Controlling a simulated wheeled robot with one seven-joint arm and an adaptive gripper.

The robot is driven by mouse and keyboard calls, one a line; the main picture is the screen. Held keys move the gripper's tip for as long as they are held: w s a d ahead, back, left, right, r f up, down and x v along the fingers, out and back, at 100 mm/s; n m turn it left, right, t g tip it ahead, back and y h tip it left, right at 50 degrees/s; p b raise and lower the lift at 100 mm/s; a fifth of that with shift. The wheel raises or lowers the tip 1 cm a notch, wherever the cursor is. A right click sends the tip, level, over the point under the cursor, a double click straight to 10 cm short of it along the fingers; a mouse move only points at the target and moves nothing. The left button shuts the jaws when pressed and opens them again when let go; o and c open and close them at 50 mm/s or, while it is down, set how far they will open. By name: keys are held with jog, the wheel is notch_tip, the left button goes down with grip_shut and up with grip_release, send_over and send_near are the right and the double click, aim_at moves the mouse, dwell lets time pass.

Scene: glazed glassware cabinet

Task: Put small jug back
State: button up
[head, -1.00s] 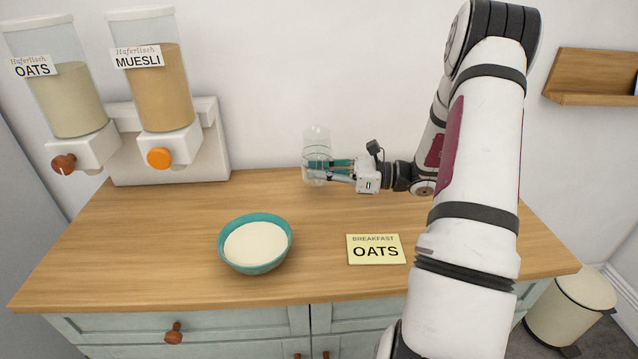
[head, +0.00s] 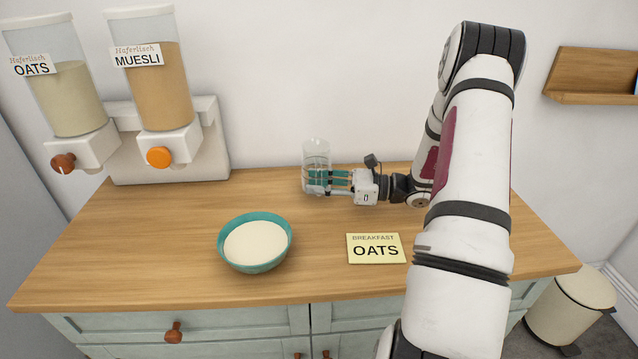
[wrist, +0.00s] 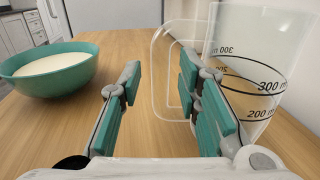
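The small jug (head: 316,153) is clear, with black measuring marks, and appears to stand upright on the wooden counter near the wall. In the wrist view the jug (wrist: 262,65) is at the right, its clear handle (wrist: 158,75) turned toward the gripper. My gripper (head: 333,182) is low beside the jug, on its right in the head view. In the wrist view the gripper (wrist: 160,95) has its two teal-padded fingers apart. The handle's outer bar lies in the gap, and the right finger overlaps the rest of the handle. Contact with it cannot be told.
A teal bowl (head: 224,252) with pale contents stands front-centre on the counter (head: 140,240). A yellow OATS card (head: 376,249) lies right of it. Oats (head: 68,100) and muesli (head: 163,90) dispensers stand back left. The counter between bowl and jug is clear.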

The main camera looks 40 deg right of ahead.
jog(key=shift+r, duration=0.1)
jog(key=shift+s+d+r, duration=0.1)
jog(key=shift+d, duration=0.05)
jog(key=v, duration=1.1)
jog(key=shift+s+b, duration=0.15)
jog(key=shift+b, duration=0.15)
jog(key=s+a+r+n+g+h, duration=0.1)
jog(key=a+r+n+g, duration=0.45)
jog(key=a, duration=0.45)
jog(key=s+a+r+n+g+h, duration=0.1)
jog(key=a+r+n+g, duration=0.4)
jog(key=a, duration=0.6)
jog(key=s+a+r+n+h, duration=0.2)
jog(key=s+a+n+h, duration=0.2)
jog(key=s+n, duration=0.3)
jog(key=s+a+r+n+t+h, duration=0.1)
jog(key=s+a+n+h, duration=0.3)
jog(key=n, duration=0.5)
jog(key=s+r+h, duration=0.1)
jog(key=s+h, duration=0.1)
jog(key=s, duration=0.1)
jog(key=shift+s+a+h, duration=0.3)
jog(key=shift+s+h, duration=0.05)
jog(key=shift+h, duration=0.05)
jog(key=shift+n, duration=0.25)
